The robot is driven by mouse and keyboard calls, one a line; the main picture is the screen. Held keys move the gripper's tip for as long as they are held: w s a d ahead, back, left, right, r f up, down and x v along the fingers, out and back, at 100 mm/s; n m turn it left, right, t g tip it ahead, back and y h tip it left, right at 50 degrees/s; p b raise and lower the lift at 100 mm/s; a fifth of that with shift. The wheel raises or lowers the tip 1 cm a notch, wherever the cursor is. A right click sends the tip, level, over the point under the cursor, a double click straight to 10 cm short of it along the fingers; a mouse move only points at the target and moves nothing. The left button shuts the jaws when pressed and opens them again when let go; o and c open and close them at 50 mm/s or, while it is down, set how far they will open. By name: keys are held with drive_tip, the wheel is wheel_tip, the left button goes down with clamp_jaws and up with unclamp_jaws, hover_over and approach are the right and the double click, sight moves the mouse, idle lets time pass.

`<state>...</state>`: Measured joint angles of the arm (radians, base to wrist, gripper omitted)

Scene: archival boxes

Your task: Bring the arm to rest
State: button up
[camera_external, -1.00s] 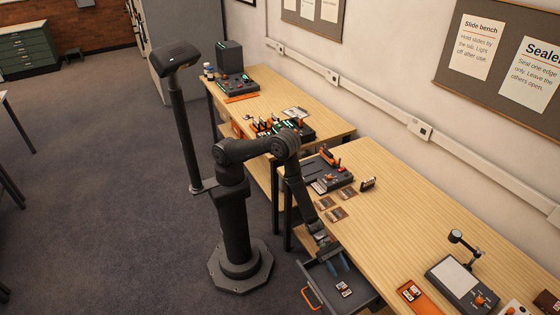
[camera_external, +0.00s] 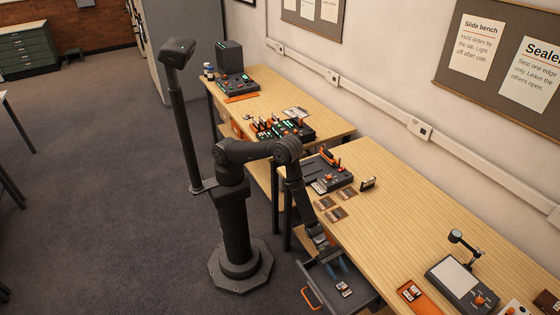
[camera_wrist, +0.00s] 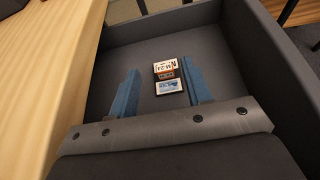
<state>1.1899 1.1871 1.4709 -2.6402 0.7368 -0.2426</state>
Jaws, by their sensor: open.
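My gripper (camera_wrist: 163,98) is open, its two blue fingers apart, above an open grey drawer (camera_wrist: 120,35). In the wrist view a small labelled box (camera_wrist: 166,69) and a card with a blue picture (camera_wrist: 169,87) lie on the drawer floor, seen between the fingertips. Nothing shows gripped. In the external view my gripper (camera_external: 337,265) hangs down over the drawer (camera_external: 362,296), and the small items (camera_external: 344,289) lie just beyond the fingers.
The wooden bench (camera_external: 445,237) stands beside the drawer, with brown packets (camera_external: 334,214), a sealing device (camera_external: 328,176), a light panel (camera_external: 455,280) and an orange tray (camera_external: 418,298). An orange handle (camera_external: 309,298) sticks out from the drawer. Open floor lies to the left.

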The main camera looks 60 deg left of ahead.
sight(344, 286)
drive_tip(key=f, duration=0.2)
drive_tip(key=shift+d+f, duration=0.25)
drive_tip(key=shift+f, duration=0.15)
drive_tip(key=x, duration=0.4)
drive_tip(key=shift+d+f, duration=0.25)
drive_tip(key=shift+r, duration=0.1)
drive_tip(key=shift+a, duration=0.15)
